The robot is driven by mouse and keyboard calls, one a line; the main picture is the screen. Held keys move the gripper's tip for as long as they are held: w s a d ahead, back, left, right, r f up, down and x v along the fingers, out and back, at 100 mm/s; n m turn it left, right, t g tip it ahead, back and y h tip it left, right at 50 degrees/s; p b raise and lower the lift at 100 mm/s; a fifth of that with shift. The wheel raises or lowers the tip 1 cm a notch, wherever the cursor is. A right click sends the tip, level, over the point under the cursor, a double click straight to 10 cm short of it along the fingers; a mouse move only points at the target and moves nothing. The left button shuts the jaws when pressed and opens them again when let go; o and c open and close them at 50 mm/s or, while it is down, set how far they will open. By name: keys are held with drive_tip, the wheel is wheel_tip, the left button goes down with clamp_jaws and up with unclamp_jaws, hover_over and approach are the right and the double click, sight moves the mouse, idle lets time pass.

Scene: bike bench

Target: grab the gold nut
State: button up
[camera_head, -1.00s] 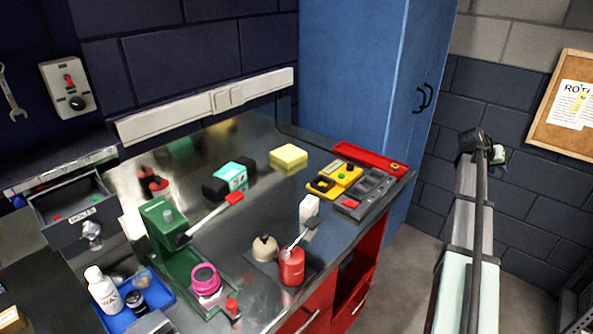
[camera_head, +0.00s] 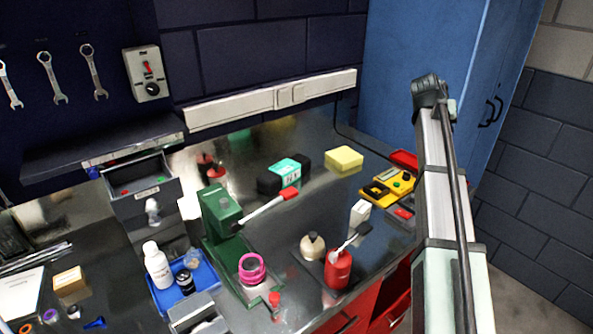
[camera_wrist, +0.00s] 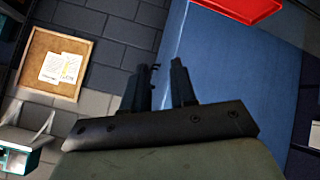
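I cannot make out the gold nut for certain. Several small pieces lie on the bench at the lower left of the head view: an orange ring (camera_head: 25,328), a purple-blue ring (camera_head: 50,315), a small dark piece (camera_head: 73,312) and a blue bolt-like piece (camera_head: 95,323). They are too small to identify surely. My gripper (camera_wrist: 166,66) shows in the wrist view with its two dark fingers apart and nothing between them. It points towards the blue cabinet and the wall, away from the bench pieces. I cannot pick out its fingers in the head view.
A blue tray (camera_head: 208,278) holds a white bottle (camera_head: 157,265). A green press-like tool (camera_head: 217,212) with a red-tipped lever, a red can (camera_head: 338,270) and a yellow sponge (camera_head: 344,158) stand on the bench. A blue cabinet (camera_head: 420,50) is behind.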

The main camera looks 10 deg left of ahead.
drive_tip(key=s+a+r+n+y, duration=0.2)
drive_tip(key=s+a, duration=0.2)
drive_tip(key=a, duration=1)
drive_tip(key=s+a+r+n+y, duration=0.1)
drive_tip(key=s+a+r+y, duration=0.15)
drive_tip(key=a, duration=1.15)
drive_tip(key=s+a+r+n+y, duration=0.15)
drive_tip(key=s+a, duration=0.25)
drive_tip(key=a, duration=1.1)
drive_tip(key=s+a+r+n+g+y, duration=0.1)
drive_tip(key=s+a+r+n+y, duration=0.15)
drive_tip(key=s+a, duration=1.25)
drive_tip(key=s+a+r+n+g+y, duration=0.1)
drive_tip(key=s+a+r+n, duration=0.2)
drive_tip(key=s+a, duration=1.15)
drive_tip(key=shift+g, duration=0.3)
drive_tip(key=x, duration=0.4)
drive_tip(key=s+d+x, duration=0.1)
drive_tip(key=x, duration=0.3)
drive_tip(key=f+x, duration=0.1)
drive_tip(key=x, duration=0.4)
drive_tip(key=shift+s+d+r, duration=0.1)
drive_tip(key=shift+s+d, duration=0.15)
drive_tip(key=shift+d, duration=0.15)
clamp_jaws()
